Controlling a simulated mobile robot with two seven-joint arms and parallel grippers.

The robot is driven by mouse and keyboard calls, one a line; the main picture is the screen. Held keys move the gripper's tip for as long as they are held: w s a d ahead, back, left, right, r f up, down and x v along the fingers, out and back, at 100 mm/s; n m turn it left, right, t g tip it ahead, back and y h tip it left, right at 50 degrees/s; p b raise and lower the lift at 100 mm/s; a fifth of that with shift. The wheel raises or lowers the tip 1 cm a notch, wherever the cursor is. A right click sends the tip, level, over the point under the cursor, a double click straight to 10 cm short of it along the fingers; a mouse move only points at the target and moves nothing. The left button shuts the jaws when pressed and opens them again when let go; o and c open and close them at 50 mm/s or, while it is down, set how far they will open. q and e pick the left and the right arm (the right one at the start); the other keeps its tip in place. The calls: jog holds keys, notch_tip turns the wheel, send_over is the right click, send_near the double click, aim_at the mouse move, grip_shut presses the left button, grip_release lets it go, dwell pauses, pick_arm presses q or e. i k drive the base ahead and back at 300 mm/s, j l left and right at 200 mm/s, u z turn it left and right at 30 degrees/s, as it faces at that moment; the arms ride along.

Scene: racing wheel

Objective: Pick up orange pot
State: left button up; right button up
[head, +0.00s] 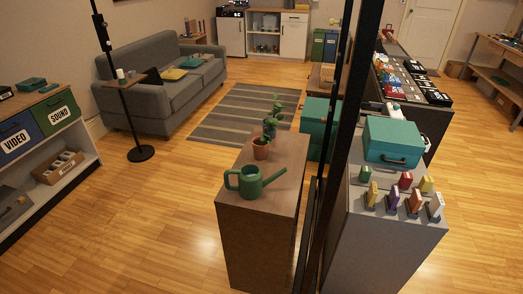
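The orange pot (261,152) is a small terracotta-coloured pot with a green plant in it. It stands upright on the brown wooden cabinet (285,158) in the middle of the head view. A green watering can (250,183) stands in front of it on the same top. A second plant in a blue pot (270,132) stands just behind it, and the plants overlap in view. Neither of my grippers shows in the head view.
Dark vertical posts cross the view right of the cabinet. A grey cabinet (385,240) with a teal case (393,140) and several small coloured items stands at the right. Bare wooden floor lies left of the brown cabinet. A grey sofa (160,80) and striped rug (235,112) are behind.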

aim_at(260, 145)
jog(key=u, duration=1.2)
jog(key=i+u, duration=0.25)
jog(key=u, duration=0.2)
jog(key=i+u, duration=0.3)
jog(key=i, duration=1)
jog(key=i+z, duration=0.45)
jog(key=i+j+z, duration=0.15)
jog(key=i+z, duration=0.3)
jog(key=i, duration=0.2)
jog(key=i+l+z, duration=0.1)
jog(key=i+z, duration=0.5)
jog(key=z, duration=0.15)
jog(key=i+z, duration=0.8)
jog(key=i, duration=0.8)
jog(key=i+z, duration=0.2)
jog(key=i, duration=0.45)
jog(key=i+j+z, duration=0.25)
jog(key=i, duration=0.4)
